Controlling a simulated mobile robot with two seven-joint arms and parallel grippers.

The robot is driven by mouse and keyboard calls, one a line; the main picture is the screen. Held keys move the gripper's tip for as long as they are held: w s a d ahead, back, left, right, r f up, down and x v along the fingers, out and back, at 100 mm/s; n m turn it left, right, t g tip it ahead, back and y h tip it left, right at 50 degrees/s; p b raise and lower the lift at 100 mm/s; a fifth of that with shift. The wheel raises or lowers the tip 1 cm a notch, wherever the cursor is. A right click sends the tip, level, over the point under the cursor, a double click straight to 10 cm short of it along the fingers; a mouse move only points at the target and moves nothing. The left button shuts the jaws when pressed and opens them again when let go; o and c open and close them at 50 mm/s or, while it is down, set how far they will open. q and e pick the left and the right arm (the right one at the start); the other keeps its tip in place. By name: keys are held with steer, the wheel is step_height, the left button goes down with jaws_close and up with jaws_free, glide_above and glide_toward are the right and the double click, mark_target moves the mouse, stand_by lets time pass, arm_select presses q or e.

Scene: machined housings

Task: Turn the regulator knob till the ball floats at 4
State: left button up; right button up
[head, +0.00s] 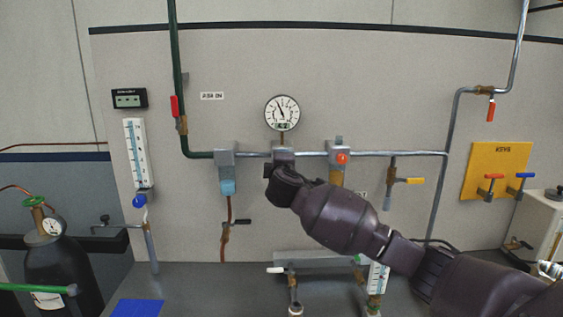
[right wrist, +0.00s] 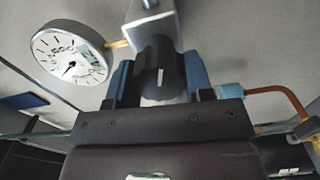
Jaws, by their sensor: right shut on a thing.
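My right gripper (head: 276,172) is at the regulator (head: 283,155) on the wall pipe, below a round gauge (head: 282,112). In the right wrist view its blue-padded fingers (right wrist: 160,76) are shut on a black ribbed knob (right wrist: 161,86) with a white mark. The gauge also shows there (right wrist: 70,53). A white flow tube with a scale (head: 137,153) and a blue knob (head: 139,201) is on the left of the wall. A second scaled tube (head: 378,278) stands low, partly behind my right arm. The ball is too small to make out in either. My left gripper is not in view.
Beside the regulator are a blue-ended fitting (head: 228,187) and a red-knobbed fitting (head: 342,158). A yellow valve panel (head: 496,170) is at the right. A gas cylinder (head: 62,270) stands at the left, near a blue mat (head: 138,307) on the bench.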

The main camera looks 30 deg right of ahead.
steer(key=shift+f+n, duration=0.1)
steer(key=shift+n, duration=1)
steer(key=o, duration=0.9)
steer(key=shift+s+a, duration=0.1)
steer(key=b+v, duration=0.2)
steer(key=v, duration=0.8)
steer(key=shift+s+a, duration=0.1)
steer(key=shift+s, duration=0.2)
